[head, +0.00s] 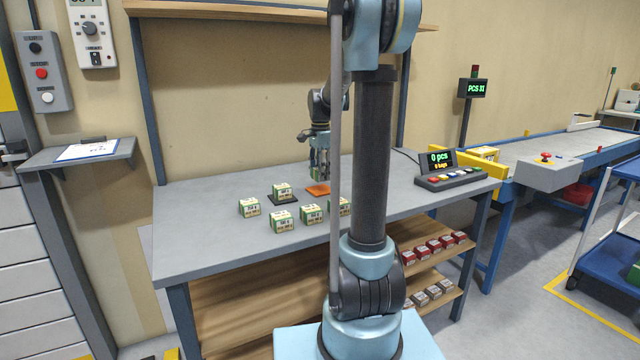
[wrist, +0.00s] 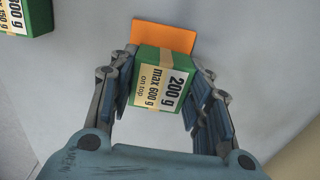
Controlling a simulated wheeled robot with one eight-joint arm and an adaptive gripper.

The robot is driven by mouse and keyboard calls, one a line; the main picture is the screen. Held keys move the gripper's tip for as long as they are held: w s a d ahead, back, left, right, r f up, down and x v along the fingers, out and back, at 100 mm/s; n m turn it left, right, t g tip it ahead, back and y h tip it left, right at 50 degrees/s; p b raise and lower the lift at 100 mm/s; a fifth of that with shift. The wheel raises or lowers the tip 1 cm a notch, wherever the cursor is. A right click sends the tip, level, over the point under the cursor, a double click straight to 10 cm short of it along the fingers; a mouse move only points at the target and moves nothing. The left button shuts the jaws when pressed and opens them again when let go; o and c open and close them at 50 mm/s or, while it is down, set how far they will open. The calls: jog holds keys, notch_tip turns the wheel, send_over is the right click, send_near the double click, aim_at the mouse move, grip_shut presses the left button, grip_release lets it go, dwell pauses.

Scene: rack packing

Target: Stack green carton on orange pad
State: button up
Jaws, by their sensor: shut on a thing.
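My gripper (wrist: 160,92) is shut on a green carton (wrist: 150,68) with a label reading "200 g, max 600 g on top", shown in the wrist view. The carton sits between both fingers. The orange pad (wrist: 165,36) lies beyond the carton in the wrist view, partly covered by it. In the head view the pad (head: 318,190) lies on the table just below my gripper (head: 319,172). I cannot tell whether the carton touches the pad.
Several green-and-white cartons (head: 281,222) stand on the grey table (head: 200,250) left of the pad, one of them on a dark pad (head: 283,200). A counter display with buttons (head: 450,175) stands at the table's right end. The table's left front is clear.

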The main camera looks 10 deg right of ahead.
jog(key=shift+f, duration=1.9)
jog(key=o, duration=1.2)
notch_tip(320, 180, up, 12)
jog(key=shift+r, duration=0.1)
